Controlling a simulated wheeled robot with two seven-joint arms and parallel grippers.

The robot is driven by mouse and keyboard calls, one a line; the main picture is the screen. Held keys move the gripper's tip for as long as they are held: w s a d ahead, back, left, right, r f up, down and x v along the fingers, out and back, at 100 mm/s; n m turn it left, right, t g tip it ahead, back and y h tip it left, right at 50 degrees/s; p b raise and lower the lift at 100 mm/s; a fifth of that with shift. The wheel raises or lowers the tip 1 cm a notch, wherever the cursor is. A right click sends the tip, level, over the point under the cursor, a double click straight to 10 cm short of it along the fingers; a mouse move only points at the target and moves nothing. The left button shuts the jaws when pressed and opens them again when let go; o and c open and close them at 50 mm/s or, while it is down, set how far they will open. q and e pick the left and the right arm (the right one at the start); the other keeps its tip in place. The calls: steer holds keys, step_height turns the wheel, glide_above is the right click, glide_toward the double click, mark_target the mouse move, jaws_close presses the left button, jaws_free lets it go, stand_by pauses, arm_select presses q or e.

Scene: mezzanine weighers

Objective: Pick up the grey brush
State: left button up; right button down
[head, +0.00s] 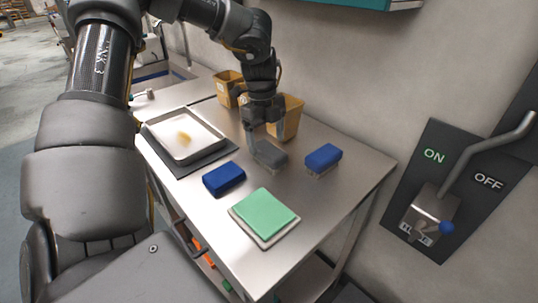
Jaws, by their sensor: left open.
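The grey brush (271,155) lies on the steel table (325,215), between two blue brushes. My left gripper (262,141) is right above the grey brush, pointing down, with its jaws open. The fingers overlap the brush's left end in the picture, and I cannot tell whether they touch it. My right gripper is not in view.
A blue brush (323,157) stands to the right of the grey one, and a dark blue block or brush (224,179) lies to the left. A green pad (265,211) is nearer. A metal tray (160,122) lies left; tan bins (291,117) stand behind. A wall switch (432,207) is right.

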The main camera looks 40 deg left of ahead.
mark_target(269, 148)
arm_select(q)
steer(key=shift+d+f, duration=0.1)
steer(key=shift+f, duration=0.3)
steer(key=f, duration=0.1)
steer(key=f+p, duration=0.1)
steer(key=f, duration=0.1)
steer(key=shift+w+d+f, duration=0.1)
steer(key=shift+d+f, duration=0.15)
steer(key=shift+f, duration=0.6)
steer(key=shift+d, duration=0.1)
steer(key=c, duration=1.1)
steer(key=shift+c, duration=0.5)
steer(key=shift+r, duration=0.2)
step_height(269, 148, up, 8)
steer(key=shift+r+b, duration=0.2)
steer(key=shift+b, duration=0.3)
steer(key=shift+r, duration=0.6)
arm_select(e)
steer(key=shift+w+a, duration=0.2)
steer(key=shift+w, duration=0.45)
